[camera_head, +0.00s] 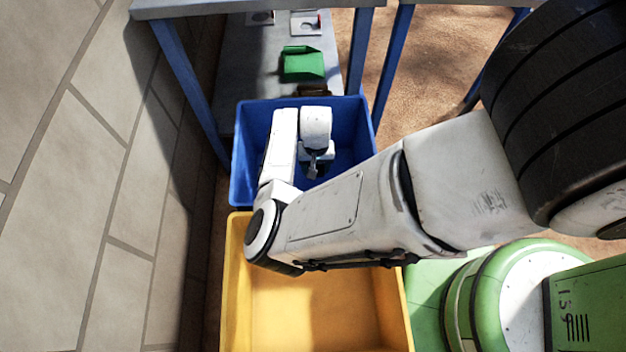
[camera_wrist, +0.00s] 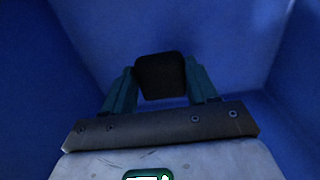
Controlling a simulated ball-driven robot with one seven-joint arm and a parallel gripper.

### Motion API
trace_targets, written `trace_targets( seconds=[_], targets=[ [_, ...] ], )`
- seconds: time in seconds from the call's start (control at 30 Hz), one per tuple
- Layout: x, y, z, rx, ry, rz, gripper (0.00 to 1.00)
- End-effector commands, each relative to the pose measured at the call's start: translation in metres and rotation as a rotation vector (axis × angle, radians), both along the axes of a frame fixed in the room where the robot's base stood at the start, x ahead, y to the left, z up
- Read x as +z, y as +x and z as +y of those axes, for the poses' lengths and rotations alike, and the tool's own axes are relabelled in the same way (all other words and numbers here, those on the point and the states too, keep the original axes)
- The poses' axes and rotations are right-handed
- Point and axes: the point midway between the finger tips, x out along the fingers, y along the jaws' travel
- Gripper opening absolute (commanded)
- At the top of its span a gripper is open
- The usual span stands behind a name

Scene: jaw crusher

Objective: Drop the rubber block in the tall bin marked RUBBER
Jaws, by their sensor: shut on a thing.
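A black block (camera_wrist: 160,76), which looks like the rubber block, is held between the two teal fingers of my gripper (camera_wrist: 162,85) in the wrist view. Blue walls surround it there. In the head view my gripper (camera_head: 314,168) is inside the opening of the blue bin (camera_head: 243,160), pointing down. The block is too small or hidden to make out clearly in the head view. No RUBBER marking is readable on either bin in these views.
A yellow bin (camera_head: 237,310) stands in front of the blue bin, under my arm. A tiled wall (camera_head: 90,170) is close on the left. Behind the blue bin, a blue-legged table (camera_head: 185,75) stands over a grey surface with a green tray (camera_head: 302,64).

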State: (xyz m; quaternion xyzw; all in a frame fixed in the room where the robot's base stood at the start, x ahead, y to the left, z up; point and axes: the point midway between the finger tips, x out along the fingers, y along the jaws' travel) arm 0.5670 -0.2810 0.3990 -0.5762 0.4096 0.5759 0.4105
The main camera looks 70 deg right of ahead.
Motion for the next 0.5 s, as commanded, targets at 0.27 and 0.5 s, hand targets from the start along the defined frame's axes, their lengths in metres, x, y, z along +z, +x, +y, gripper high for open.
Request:
trace_targets(
  seconds=[0.27, 0.5],
  targets=[
    [-0.027, 0.000, 0.000, 0.001, 0.001, 0.000, 0.24],
    [-0.057, 0.000, 0.000, 0.001, 0.000, 0.000, 0.24]
  ],
)
